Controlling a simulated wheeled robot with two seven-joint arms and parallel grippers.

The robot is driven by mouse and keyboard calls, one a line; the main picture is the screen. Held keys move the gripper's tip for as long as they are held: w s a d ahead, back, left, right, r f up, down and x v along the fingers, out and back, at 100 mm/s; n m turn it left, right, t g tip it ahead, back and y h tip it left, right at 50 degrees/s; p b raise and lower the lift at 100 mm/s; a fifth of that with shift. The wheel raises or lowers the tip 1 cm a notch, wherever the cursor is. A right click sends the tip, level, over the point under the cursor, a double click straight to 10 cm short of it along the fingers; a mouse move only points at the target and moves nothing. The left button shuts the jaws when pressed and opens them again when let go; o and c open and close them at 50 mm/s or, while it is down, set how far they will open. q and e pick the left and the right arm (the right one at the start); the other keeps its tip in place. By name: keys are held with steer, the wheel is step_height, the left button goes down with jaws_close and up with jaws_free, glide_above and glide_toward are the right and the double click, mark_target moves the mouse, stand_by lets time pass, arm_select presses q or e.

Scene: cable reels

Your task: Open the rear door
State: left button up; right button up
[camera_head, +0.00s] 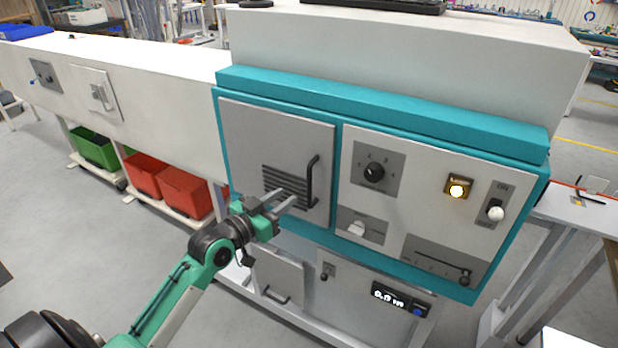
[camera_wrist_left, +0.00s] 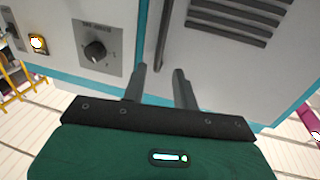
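A grey vented door (camera_head: 262,142) with a vertical black handle (camera_head: 313,180) is on the teal-framed machine, and it is shut. A smaller grey door (camera_head: 277,268) below it has a dark handle (camera_head: 276,297) and looks shut. Another small door (camera_head: 97,92) with a handle is on the white housing at left. The frames do not tell which is the rear door. My left gripper (camera_head: 287,196) is open and empty in front of the vented door, left of its handle. In the left wrist view, the fingers (camera_wrist_left: 160,75) point toward the handle (camera_wrist_left: 164,42), apparently without gripping it.
Right of the vented door are a black knob (camera_head: 374,170), a lit yellow button (camera_head: 457,190), a switch (camera_head: 495,212) and a slider (camera_head: 464,280). Green (camera_head: 95,150) and red bins (camera_head: 183,190) stand left. Floor is clear at front left.

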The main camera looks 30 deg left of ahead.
arm_select(q)
steer(key=p+x, duration=0.2)
steer(key=x, duration=0.8)
jaws_close()
